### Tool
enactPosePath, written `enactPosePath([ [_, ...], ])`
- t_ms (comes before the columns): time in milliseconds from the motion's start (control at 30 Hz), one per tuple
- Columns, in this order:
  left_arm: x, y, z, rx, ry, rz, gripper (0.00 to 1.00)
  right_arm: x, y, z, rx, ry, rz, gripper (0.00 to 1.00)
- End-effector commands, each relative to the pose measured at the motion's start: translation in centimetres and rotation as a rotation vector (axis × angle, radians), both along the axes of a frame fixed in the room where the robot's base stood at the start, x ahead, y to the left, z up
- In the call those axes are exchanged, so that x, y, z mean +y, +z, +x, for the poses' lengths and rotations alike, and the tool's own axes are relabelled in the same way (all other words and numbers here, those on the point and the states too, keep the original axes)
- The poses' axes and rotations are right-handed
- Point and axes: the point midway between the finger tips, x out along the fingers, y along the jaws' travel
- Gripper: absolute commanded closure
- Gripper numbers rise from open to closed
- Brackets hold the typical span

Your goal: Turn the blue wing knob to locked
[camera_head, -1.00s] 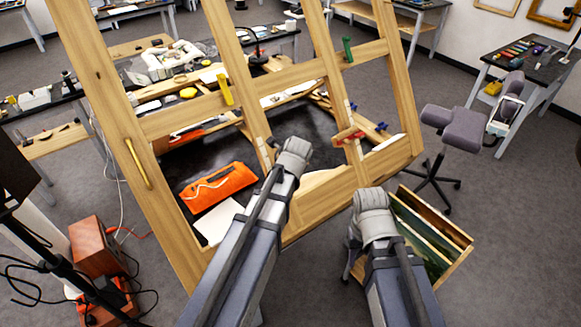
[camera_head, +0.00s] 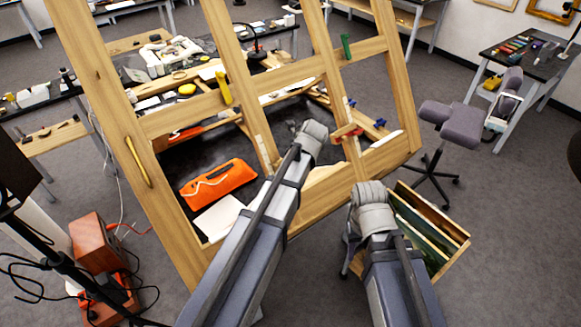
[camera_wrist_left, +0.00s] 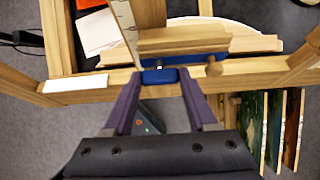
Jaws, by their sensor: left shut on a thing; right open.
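In the left wrist view, the purple fingers of my left gripper (camera_wrist_left: 159,84) are closed on a small blue piece, the wing knob (camera_wrist_left: 160,76), at the wooden easel's lower ledge (camera_wrist_left: 110,82). A longer blue part adjoins it behind. The knob's turn angle is hard to read. In the head view my left forearm and wrist hide these fingers and the knob. My right gripper (camera_head: 351,258) is partly visible below its grey wrist, apart from the easel; its fingertips are mostly hidden.
The tall easel frame (camera_head: 180,120) fills the middle. An orange pouch (camera_head: 218,182) lies behind it. A crate of panels (camera_head: 432,235) stands beside my right arm. A red box (camera_head: 97,240) is at left. A grey stool (camera_head: 450,127) stands right, with clear floor around it.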

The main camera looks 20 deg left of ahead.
Motion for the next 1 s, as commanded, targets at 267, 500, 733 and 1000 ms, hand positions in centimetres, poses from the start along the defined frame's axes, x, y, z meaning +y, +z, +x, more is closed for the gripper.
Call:
enactPosePath([
  [267,0.15,0.15,0.21,-0.003,-0.004,0.008,0.98,0.0,0.08,0.01,0.0,0.0,0.0,0.5],
  [500,0.14,0.14,0.2,-0.003,-0.003,0.008,0.28,0.0,0.08,0.01,0.0,0.0,0.0,0.5],
  [733,0.07,0.1,0.12,-0.001,-0.003,0.006,0.12,0.01,0.05,0.0,0.0,0.0,0.0,0.5],
  [1000,-0.05,0.4,0.0,0.0,-0.002,0.004,0.12,0.0,0.37,0.0,0.0,-0.001,0.0,0.5],
])
